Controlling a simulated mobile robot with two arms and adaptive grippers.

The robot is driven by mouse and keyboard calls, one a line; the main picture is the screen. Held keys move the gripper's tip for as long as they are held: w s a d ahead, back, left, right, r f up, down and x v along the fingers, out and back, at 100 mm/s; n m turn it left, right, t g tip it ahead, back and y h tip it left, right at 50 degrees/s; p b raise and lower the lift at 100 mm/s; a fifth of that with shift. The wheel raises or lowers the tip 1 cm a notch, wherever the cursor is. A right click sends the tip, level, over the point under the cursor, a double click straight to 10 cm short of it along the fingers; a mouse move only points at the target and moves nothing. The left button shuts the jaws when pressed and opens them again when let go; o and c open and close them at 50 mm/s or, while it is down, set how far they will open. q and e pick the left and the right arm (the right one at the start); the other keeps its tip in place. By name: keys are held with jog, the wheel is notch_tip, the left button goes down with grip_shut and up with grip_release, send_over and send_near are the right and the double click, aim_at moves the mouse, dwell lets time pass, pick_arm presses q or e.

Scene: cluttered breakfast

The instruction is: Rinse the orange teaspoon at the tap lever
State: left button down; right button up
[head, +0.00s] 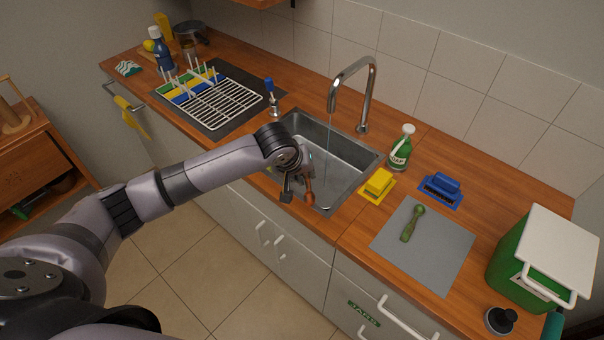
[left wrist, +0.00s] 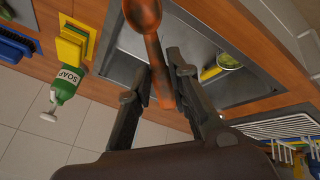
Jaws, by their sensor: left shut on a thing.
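My left gripper (head: 297,194) is over the front edge of the metal sink (head: 349,152) and is shut on the orange teaspoon (head: 309,191). In the left wrist view the teaspoon's handle (left wrist: 158,70) is between the fingertips (left wrist: 163,85), and its bowl (left wrist: 141,14) points away from the gripper. The curved tap (head: 366,92) stands behind the sink, and a thin stream of water (head: 329,137) falls from it, apart from the spoon. A blue-handled lever (head: 269,86) stands on a metal base at the sink's back left corner. My right gripper is not in view.
A green soap bottle (head: 400,152), yellow sponge (head: 379,182) and blue brush (head: 441,187) stand right of the sink. A green spoon (head: 412,224) lies on a grey mat (head: 446,256). A dish rack (head: 222,103) is at left. A green-and-yellow item (left wrist: 228,62) is in the sink.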

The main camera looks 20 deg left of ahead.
pick_arm(q)
jog(key=w+d+f+b, duration=0.1)
jog(key=w+b, duration=0.3)
jog(key=w, duration=0.2)
jog(key=w+d+f+b, duration=0.1)
jog(key=w+b, duration=0.4)
jog(key=w, duration=0.1)
jog(key=shift+w+d+f, duration=0.3)
jog(key=shift+w+f, duration=0.05)
jog(key=shift+w, duration=0.05)
dwell(0.3)
jog(key=shift+s+d, duration=0.1)
jog(key=shift+s+d+p, duration=0.1)
jog(key=shift+d+p, duration=0.4)
jog(key=shift+p, duration=0.15)
jog(key=shift+a, duration=0.2)
jog(key=shift+a+p, duration=0.45)
